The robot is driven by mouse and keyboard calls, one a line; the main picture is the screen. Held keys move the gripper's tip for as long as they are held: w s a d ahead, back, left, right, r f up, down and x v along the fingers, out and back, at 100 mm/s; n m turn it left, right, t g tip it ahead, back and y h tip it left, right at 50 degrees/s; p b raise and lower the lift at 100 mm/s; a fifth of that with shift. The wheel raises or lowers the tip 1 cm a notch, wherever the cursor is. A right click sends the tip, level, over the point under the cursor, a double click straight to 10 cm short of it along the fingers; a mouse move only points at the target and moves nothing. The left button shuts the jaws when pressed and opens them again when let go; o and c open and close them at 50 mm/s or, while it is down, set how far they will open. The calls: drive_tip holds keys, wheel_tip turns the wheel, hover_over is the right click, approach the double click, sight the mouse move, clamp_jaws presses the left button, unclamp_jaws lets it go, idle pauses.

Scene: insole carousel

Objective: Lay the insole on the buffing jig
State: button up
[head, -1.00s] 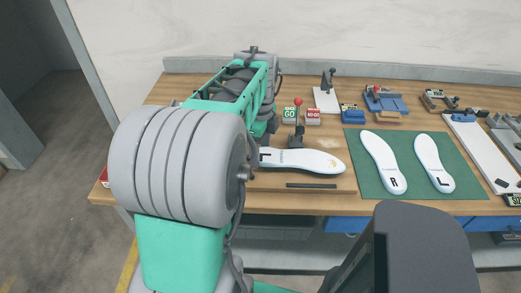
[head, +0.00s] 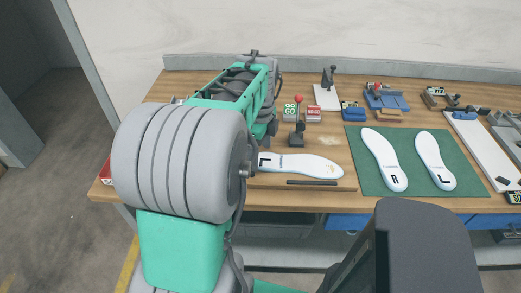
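A white insole (head: 300,164) marked L lies or hangs level over the front middle of the bench, left of the green mat. My arm hides its left end. Below it is a wooden board edge with a dark bar (head: 312,183), and just behind it stands a clamp with a red knob (head: 298,128). These may belong to the buffing jig; I cannot tell for sure. Whether the insole touches the board is unclear. My gripper is hidden behind my green and grey arm, so its hold on the insole does not show.
Two more white insoles, R (head: 385,160) and L (head: 434,160), lie on the green mat (head: 408,140). GO (head: 290,112) and red (head: 313,114) blocks, a white plate with a post (head: 327,97) and blue fixtures (head: 384,98) stand behind. A long white fixture (head: 481,146) is at right.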

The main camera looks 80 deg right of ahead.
drive_tip(key=shift+o, duration=0.4)
wheel_tip(320, 180, up, 13)
drive_tip(key=w+a+f+n, duration=0.1)
drive_tip(key=w+a+n, duration=0.25)
drive_tip(key=w, duration=0.25)
drive_tip(key=w+a+f+n, duration=0.1)
drive_tip(key=w+a+n, duration=0.1)
drive_tip(key=w+n, duration=0.3)
drive_tip(key=w+a+f+n+t+h, duration=0.1)
drive_tip(key=w+a+f+n, duration=0.2)
drive_tip(key=w+a+n, duration=0.75)
drive_tip(key=w+a+f+n, duration=0.1)
drive_tip(key=a+f+n, duration=0.1)
drive_tip(key=a+n, duration=0.4)
drive_tip(key=w+a+f+n+t, duration=0.1)
drive_tip(key=a+f+n, duration=0.2)
drive_tip(key=a+n, duration=0.3)
drive_tip(key=w+a+f+n+t+y, duration=0.1)
drive_tip(key=a+f+n, duration=0.2)
drive_tip(key=a, duration=1)
drive_tip(key=n+p, duration=0.1)
drive_tip(key=n, duration=0.2)
drive_tip(key=shift+w+n, duration=0.25)
drive_tip(key=shift+n, duration=0.05)
drive_tip(key=shift+a, duration=0.1)
